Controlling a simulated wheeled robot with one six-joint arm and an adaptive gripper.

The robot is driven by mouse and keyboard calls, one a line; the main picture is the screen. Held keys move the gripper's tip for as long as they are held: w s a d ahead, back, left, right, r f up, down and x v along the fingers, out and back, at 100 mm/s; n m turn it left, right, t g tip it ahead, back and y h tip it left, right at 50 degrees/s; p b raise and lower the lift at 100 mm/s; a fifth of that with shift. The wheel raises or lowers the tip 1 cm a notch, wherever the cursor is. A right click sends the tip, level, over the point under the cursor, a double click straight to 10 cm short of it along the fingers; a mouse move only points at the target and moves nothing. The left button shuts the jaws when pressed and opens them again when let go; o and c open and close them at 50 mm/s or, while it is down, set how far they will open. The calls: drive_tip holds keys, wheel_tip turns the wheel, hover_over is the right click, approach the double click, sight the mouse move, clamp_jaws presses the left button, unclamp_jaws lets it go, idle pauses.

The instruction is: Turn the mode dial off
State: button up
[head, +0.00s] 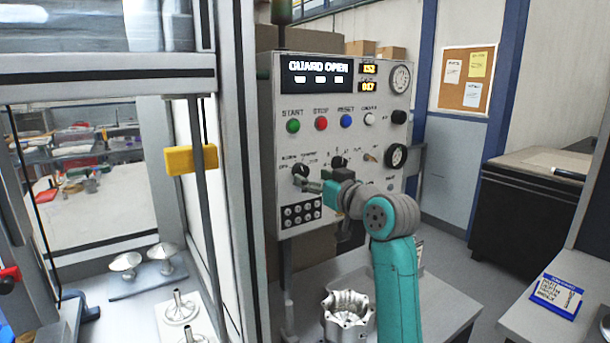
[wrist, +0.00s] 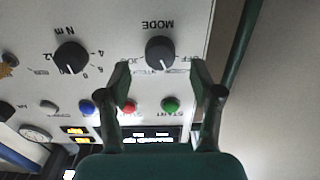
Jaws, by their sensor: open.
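The mode dial (wrist: 160,52) is a round black knob on the grey panel, under the label MODE, which reads upside down in the wrist view. Its pale pointer mark seems to face the middle labels, between OFF on the right and JOG on the left. In the head view the mode dial (head: 299,171) sits at the panel's lower left. My gripper (wrist: 162,78) is open, its two fingers apart on either side of the dial's line. I see no contact with the dial. My gripper (head: 311,185) also shows in the head view, close in front of the panel by the dial.
A second black dial (wrist: 71,57), marked Nm, is beside the mode dial. Green (head: 293,125), red (head: 321,123) and blue (head: 346,121) buttons sit above. A lit display (head: 318,75) reads GUARD OPEN. A metal housing (head: 348,318) stands on the bench below my arm.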

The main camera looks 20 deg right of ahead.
sight(303, 173)
drive_tip(key=shift+x, duration=2.05)
drive_tip(key=c, duration=1.1)
